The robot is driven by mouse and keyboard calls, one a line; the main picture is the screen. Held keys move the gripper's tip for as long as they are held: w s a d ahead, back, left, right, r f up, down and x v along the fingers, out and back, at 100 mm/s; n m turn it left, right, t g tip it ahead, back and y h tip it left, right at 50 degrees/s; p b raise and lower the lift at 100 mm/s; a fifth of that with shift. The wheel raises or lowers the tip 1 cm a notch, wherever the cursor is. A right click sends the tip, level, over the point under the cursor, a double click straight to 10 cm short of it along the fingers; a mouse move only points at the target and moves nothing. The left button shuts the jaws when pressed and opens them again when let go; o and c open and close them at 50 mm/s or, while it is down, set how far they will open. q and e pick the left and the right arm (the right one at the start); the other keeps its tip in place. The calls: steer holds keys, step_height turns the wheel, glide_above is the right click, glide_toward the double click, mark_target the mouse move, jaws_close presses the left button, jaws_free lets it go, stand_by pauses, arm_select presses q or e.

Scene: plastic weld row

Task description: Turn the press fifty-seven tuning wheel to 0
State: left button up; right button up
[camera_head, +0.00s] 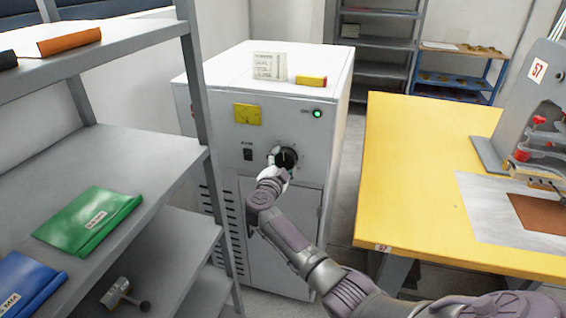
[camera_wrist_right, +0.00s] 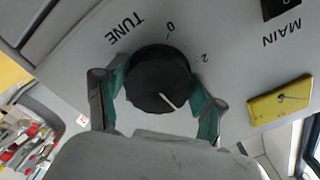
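The tuning wheel is a round black knob (camera_head: 288,156) on the front of a white cabinet (camera_head: 285,215). In the right wrist view the knob (camera_wrist_right: 155,75) has a white pointer line aimed at the lower right, away from the printed 0 above it. A 2 and the word TUNE are also printed around it. My right gripper (camera_head: 278,165) is at the knob. In the right wrist view its green-padded fingers (camera_wrist_right: 162,95) lie on opposite sides of the knob and appear to touch it. My left gripper is not in view.
A MAIN switch (camera_head: 248,154), yellow label (camera_head: 247,114) and lit green lamp (camera_head: 317,113) are on the panel. A grey shelf (camera_head: 150,150) stands at left. A yellow table (camera_head: 420,180) bearing a press (camera_head: 530,110) marked 57 stands at right.

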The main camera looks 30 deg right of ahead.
steer(key=shift+c, duration=0.7)
steer(key=shift+r+n+p, duration=0.1)
steer(key=shift+n+p, duration=0.3)
steer(key=shift+p, duration=0.35)
steer(key=n+p, duration=0.5)
steer(key=p, duration=0.2)
steer(key=shift+s+p, duration=0.1)
steer(key=shift+p, duration=0.3)
steer(key=n+p, duration=0.3)
steer(key=n, duration=0.2)
steer(key=shift+s+d, duration=0.1)
steer(key=n+p, duration=0.1)
steer(key=n, duration=0.1)
steer(key=shift+n, duration=0.3)
steer(key=n+p, duration=0.1)
steer(key=n, duration=0.2)
steer(key=shift+s+d+n, duration=0.1)
steer(key=shift+d+n, duration=0.05)
steer(key=shift+n, duration=0.25)
steer(key=n, duration=0.4)
steer(key=shift+s+p, duration=0.1)
steer(key=shift+p, duration=0.3)
steer(key=shift+n, duration=2.1)
